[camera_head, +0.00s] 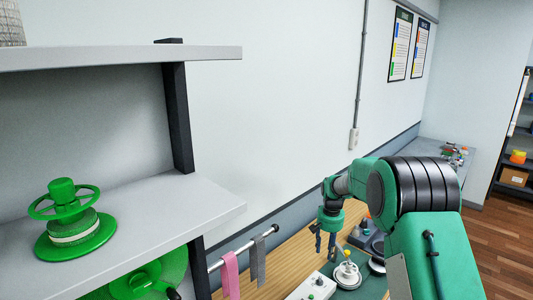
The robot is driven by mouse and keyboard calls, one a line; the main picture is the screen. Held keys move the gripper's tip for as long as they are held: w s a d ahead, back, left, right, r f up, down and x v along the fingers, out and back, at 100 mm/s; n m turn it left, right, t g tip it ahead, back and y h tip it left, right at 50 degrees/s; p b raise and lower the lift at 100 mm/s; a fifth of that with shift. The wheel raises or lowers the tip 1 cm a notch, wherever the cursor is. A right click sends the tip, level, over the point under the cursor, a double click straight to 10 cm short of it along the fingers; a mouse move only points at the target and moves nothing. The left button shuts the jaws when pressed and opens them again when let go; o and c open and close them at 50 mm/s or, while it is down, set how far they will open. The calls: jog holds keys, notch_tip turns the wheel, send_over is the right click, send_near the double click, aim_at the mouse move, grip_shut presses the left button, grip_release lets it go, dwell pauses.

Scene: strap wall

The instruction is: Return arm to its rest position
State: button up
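My green and black arm fills the lower right of the head view, bent with its wrist reaching left. My gripper (325,242) hangs down from the wrist above the wooden bench (290,248). Its two dark fingers look spread apart, with nothing visible between them. It is to the right of the rail with the straps and does not touch them. Part of the bench is hidden behind my arm.
A pink strap (231,275) and a grey strap (258,262) hang from a metal rail (243,247). White shelves (190,205) on the left hold a green valve wheel (72,228). Small devices (347,275) stand on the bench below my gripper. Open floor (490,240) lies at right.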

jog(key=s+a+r+n+t+b, duration=0.1)
jog(key=s+r+b, duration=0.1)
jog(key=s+r, duration=0.9)
jog(key=s+a+r+t+b, duration=0.1)
jog(key=s+r+b, duration=0.2)
jog(key=s+r, duration=0.8)
jog(key=s+f+n+t+b, duration=0.1)
jog(key=s+f+b, duration=0.1)
jog(key=s, duration=1.3)
jog(key=s+a+f+t+b, duration=0.1)
jog(key=s+f+t+b, duration=0.1)
jog(key=s, duration=1.4)
jog(key=shift+a+f+n, duration=0.25)
jog(key=shift+f+n, duration=0.15)
jog(key=shift+f, duration=0.5)
